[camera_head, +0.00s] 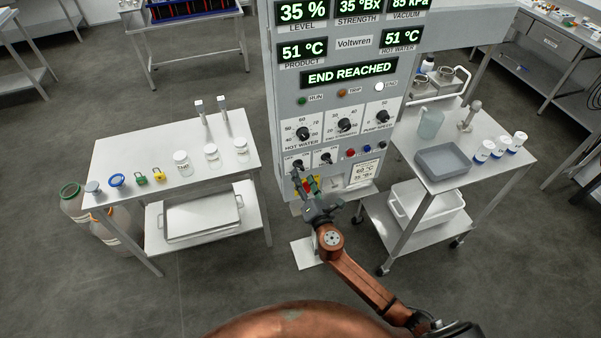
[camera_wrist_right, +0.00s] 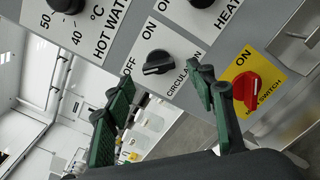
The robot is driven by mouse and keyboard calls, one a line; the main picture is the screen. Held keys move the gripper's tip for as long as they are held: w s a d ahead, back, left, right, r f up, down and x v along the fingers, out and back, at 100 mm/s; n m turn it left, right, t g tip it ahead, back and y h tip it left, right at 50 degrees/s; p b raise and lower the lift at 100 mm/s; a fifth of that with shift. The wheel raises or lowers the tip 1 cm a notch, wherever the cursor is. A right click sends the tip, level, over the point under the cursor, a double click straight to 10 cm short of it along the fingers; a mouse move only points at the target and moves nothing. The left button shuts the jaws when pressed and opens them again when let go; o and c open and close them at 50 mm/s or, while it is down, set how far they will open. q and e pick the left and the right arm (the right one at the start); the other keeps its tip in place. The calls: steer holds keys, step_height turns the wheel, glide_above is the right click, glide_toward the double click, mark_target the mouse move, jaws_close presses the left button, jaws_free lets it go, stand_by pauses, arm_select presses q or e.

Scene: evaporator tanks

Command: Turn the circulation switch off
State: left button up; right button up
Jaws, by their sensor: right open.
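The circulation switch (camera_wrist_right: 158,62) is a black knob on a white plate marked OFF and ON, on the grey panel. Its bar lies nearly level in the right wrist view; I cannot tell which end is the pointer. In the head view the switch (camera_head: 298,164) is the left knob of the lower row. My right gripper (camera_wrist_right: 165,82) is open, with its green-padded fingers apart on either side of the view below the knob. No contact shows. In the head view my right gripper (camera_head: 306,185) is in front of the lower panel. My left gripper is not in view.
The red main switch (camera_wrist_right: 252,90) on its yellow plate is close to the right finger. The heat switch (camera_head: 325,157) sits right of circulation. A table (camera_head: 125,150) with jars stands left, a trolley (camera_head: 500,180) with a grey tray right. The display reads END REACHED.

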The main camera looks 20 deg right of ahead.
steer(key=s, duration=0.8)
steer(key=shift+d, duration=0.15)
steer(key=s+d+f+m+g+h, duration=0.1)
steer(key=d+f+m+g, duration=0.15)
steer(key=f, duration=0.75)
steer(key=s+d+f+m+g, duration=0.1)
steer(key=d+f+m+g, duration=0.2)
steer(key=f, duration=0.8)
steer(key=s+d+f+m+g+b, duration=0.1)
steer(key=s+d+f+m, duration=0.15)
steer(key=f, duration=0.45)
steer(key=s+d+f+m+g, duration=0.1)
steer(key=s+d+f+m, duration=0.1)
steer(key=s+f, duration=0.35)
steer(key=s+d+f+m+g+b, duration=0.1)
steer(key=s+d+f+m, duration=0.1)
steer(key=f, duration=0.6)
steer(key=s+f+m+g, duration=0.2)
steer(key=s+f+m, duration=0.2)
steer(key=s+f, duration=0.4)
steer(key=s+d+f+m+g+b, duration=0.1)
steer(key=s+f+m+g, duration=0.2)
steer(key=s+f, duration=0.6)
steer(key=s+f+m+g, duration=0.3)
steer(key=s+f+m, duration=0.4)
steer(key=s, duration=1.8)
steer(key=shift+d+f, duration=0.2)
steer(key=shift+f, duration=0.7)
steer(key=shift+g, duration=0.25)
